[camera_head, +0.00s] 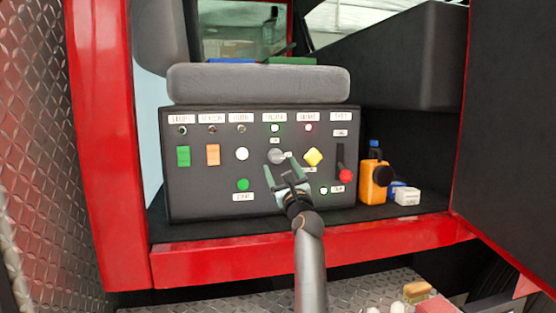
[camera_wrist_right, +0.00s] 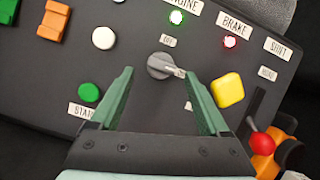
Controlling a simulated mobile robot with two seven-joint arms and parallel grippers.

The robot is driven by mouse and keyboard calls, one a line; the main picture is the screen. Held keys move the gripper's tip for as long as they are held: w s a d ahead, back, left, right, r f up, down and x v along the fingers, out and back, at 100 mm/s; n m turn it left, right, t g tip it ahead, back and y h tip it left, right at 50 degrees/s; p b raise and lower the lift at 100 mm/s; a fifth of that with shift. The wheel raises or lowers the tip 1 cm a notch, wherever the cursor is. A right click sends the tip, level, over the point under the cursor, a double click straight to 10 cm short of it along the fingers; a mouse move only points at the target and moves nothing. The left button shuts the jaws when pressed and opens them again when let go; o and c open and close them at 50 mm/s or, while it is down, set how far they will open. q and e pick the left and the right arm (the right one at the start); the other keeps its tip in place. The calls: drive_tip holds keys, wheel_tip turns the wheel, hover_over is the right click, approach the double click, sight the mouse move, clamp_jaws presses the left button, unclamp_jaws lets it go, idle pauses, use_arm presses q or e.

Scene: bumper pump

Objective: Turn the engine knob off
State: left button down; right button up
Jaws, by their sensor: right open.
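The engine knob (camera_head: 276,156) is a grey round dial on the dark control panel (camera_head: 215,200). In the right wrist view the knob (camera_wrist_right: 160,66) has a light pointer turned to the right and slightly down. A small label, too blurred to read surely, sits above it; another below is partly hidden by a finger. The engine light (camera_wrist_right: 177,18) glows green. My right gripper (camera_head: 282,171) is open just in front of the knob; in the wrist view its green fingertips (camera_wrist_right: 158,76) lie either side of and slightly below it, seemingly not touching. My left gripper is not in view.
A yellow button (camera_wrist_right: 228,90) sits close to the right finger. A red-tipped lever (camera_head: 345,175) is farther right. A green button (camera_head: 243,184) is lower left and a white button (camera_head: 242,154) left. An orange bottle (camera_head: 375,182) stands right of the panel.

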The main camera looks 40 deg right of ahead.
sight(277, 160)
drive_tip(key=shift+x, duration=1.9)
drive_tip(key=shift+f, duration=0.1)
clamp_jaws()
